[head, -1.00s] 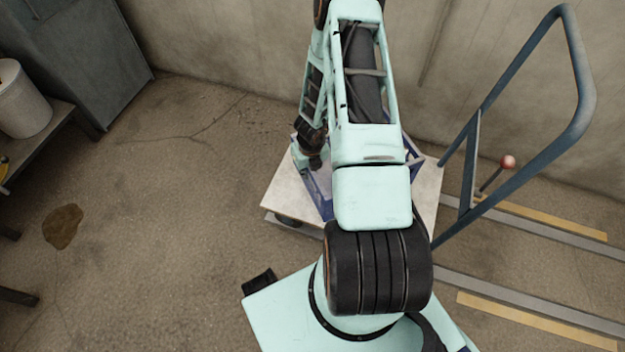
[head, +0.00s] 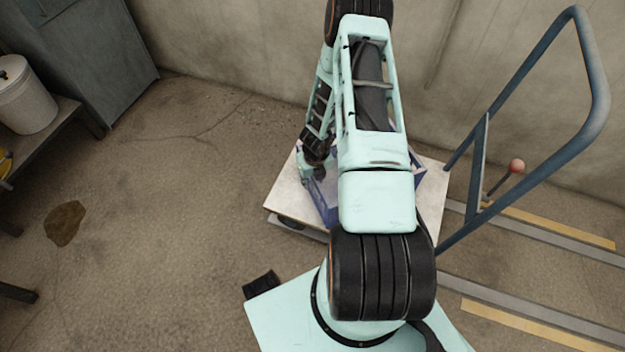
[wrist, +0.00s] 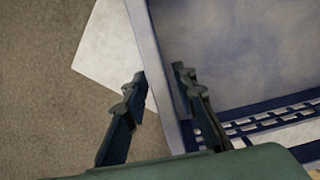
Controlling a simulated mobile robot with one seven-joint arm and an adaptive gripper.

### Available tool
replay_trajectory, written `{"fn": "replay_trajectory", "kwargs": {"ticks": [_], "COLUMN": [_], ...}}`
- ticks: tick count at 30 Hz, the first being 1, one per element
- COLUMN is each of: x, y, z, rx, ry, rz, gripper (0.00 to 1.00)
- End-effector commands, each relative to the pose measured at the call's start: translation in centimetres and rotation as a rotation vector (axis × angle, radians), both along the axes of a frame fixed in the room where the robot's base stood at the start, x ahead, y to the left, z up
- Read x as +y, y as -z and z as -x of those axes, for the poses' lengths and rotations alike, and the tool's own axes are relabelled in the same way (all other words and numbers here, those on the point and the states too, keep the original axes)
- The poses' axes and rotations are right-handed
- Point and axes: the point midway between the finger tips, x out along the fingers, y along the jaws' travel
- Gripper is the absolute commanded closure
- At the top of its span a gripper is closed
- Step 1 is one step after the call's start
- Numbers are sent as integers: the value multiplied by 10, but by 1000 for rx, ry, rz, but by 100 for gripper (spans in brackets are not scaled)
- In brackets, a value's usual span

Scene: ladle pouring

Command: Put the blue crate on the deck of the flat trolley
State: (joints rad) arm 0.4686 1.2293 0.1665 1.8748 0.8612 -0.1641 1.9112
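The blue crate (head: 322,214) rests, as far as I can see, on the pale deck (head: 284,200) of the flat trolley; my arm hides much of it in the head view. In the wrist view the crate (wrist: 240,50) fills the upper right, with a pale grey inside and a slotted dark blue side. My gripper (wrist: 159,75) straddles one crate wall, one finger outside and one inside. The fingers stand apart, and a strip of deck shows between the outer finger and the wall. The fingertips are hidden in the head view.
The trolley's blue push handle (head: 590,90) rises on the right, by a lever with a red knob (head: 516,166). A bench with a white bucket (head: 25,100) stands at the far left, near a grey cabinet (head: 90,55). The floor left of the trolley is clear, with a brown stain.

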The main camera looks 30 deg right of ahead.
Motion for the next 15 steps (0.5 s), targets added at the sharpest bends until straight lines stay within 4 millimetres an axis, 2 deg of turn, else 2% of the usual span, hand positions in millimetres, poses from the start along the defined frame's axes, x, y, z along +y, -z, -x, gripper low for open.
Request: {"fn": "replay_trajectory", "kwargs": {"ticks": [10, 15], "x": [0, 0], "y": [-6, -37], "z": [0, 3], "rx": [-1, -3], "ry": [0, -1], "rz": [0, 1], "gripper": [74, 74]}}
